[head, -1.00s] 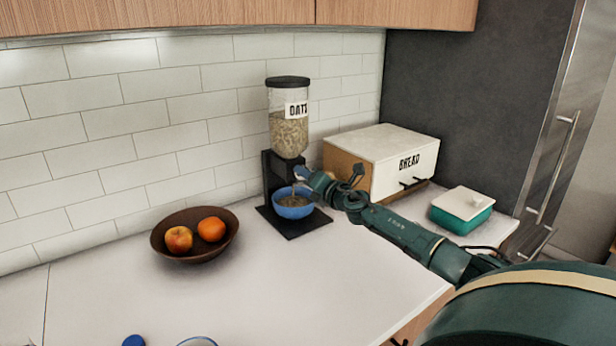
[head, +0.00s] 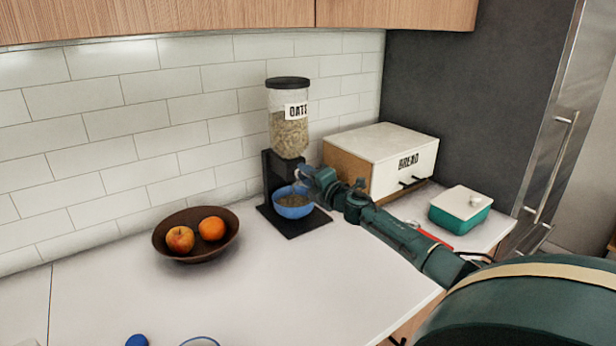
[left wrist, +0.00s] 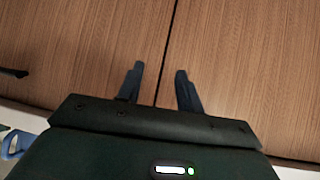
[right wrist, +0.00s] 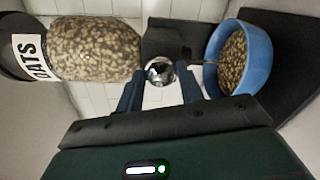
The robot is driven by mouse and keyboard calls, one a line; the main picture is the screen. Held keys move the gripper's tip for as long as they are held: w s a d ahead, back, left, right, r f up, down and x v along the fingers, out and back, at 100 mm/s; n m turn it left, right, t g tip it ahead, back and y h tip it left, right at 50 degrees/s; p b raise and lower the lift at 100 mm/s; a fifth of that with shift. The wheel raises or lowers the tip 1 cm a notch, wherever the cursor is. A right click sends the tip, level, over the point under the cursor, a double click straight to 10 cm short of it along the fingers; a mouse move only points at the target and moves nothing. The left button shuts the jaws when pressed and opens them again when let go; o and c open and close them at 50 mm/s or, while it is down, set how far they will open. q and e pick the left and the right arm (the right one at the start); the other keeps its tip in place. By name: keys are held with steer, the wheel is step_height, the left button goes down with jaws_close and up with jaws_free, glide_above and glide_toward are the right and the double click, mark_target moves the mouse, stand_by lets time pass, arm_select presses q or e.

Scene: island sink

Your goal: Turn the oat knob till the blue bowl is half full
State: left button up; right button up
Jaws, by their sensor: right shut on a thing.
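The oat dispenser (head: 289,136), a clear jar labelled OATS with a black lid, stands on a black stand against the tiled wall. The blue bowl (head: 293,207) sits on the stand's base under the outlet. In the right wrist view the bowl (right wrist: 262,62) holds oats over its bottom; the exact level is hard to judge. My right gripper (head: 306,175) is at the dispenser's front, shut on the shiny round knob (right wrist: 159,71), with a finger on each side. My left gripper (left wrist: 160,85) is open and empty in front of wooden cabinet doors.
A brown bowl (head: 165,248) with an apple and an orange stands left of the dispenser. A bread box (head: 376,150) is behind my right arm. A teal dish with a white lid (head: 460,212) is at the right.

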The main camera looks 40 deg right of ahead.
steer(key=o, duration=1)
steer(key=s+a+b, duration=0.1)
steer(key=s, duration=1.2)
steer(key=shift+a+b, duration=0.2)
steer(key=shift+b, duration=0.1)
